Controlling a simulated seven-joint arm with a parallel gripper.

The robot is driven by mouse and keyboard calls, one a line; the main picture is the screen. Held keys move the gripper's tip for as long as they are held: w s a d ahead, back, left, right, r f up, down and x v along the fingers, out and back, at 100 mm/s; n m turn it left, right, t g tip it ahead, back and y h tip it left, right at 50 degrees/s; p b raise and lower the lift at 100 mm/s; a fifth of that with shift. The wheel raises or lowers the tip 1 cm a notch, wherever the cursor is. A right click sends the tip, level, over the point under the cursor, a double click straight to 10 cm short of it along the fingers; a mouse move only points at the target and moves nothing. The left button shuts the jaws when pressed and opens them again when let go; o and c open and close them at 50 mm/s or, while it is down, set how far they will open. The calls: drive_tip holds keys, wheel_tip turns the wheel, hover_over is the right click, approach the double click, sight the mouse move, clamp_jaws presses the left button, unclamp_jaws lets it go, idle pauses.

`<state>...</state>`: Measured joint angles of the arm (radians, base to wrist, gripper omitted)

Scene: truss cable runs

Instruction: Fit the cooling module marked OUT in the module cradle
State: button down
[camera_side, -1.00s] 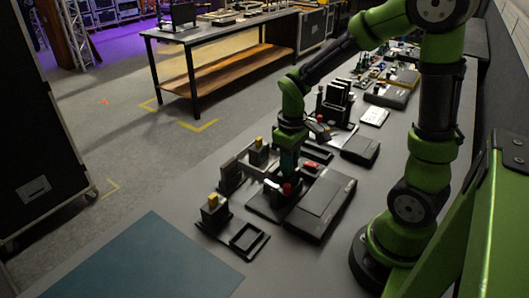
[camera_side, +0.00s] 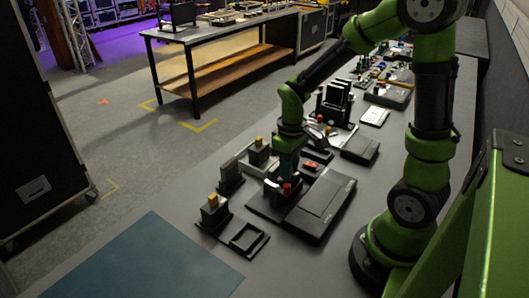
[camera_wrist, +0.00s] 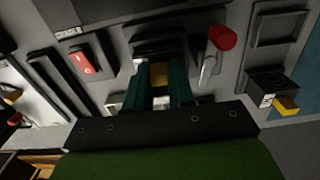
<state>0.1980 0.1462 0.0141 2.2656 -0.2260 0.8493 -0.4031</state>
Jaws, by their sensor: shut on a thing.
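My gripper (camera_wrist: 160,92) has its two teal fingers closed around the yellow grip of a module (camera_wrist: 158,73). The module's body is mostly hidden by the fingers, and no OUT mark on it can be read. In the side view my gripper (camera_side: 286,172) is low over the dark base with the module cradle (camera_side: 262,206). The held module sits at or in the cradle; I cannot tell whether it is fully seated. A red-knobbed lever (camera_wrist: 222,38) stands just right of the fingers in the wrist view, and its red knob (camera_side: 287,188) also shows in the side view.
Another dark module with a yellow grip (camera_side: 213,205) stands near an empty square frame (camera_side: 248,238). A further yellow-gripped block (camera_side: 259,150) stands behind. A red rocker switch (camera_wrist: 85,58) lies left of the fingers. A flat black case (camera_side: 325,205) lies right of the cradle.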

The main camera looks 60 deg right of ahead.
drive_tip(key=c, duration=0.6)
unclamp_jaws()
drive_tip(key=shift+o, duration=0.2)
drive_tip(key=shift+r, duration=3.75)
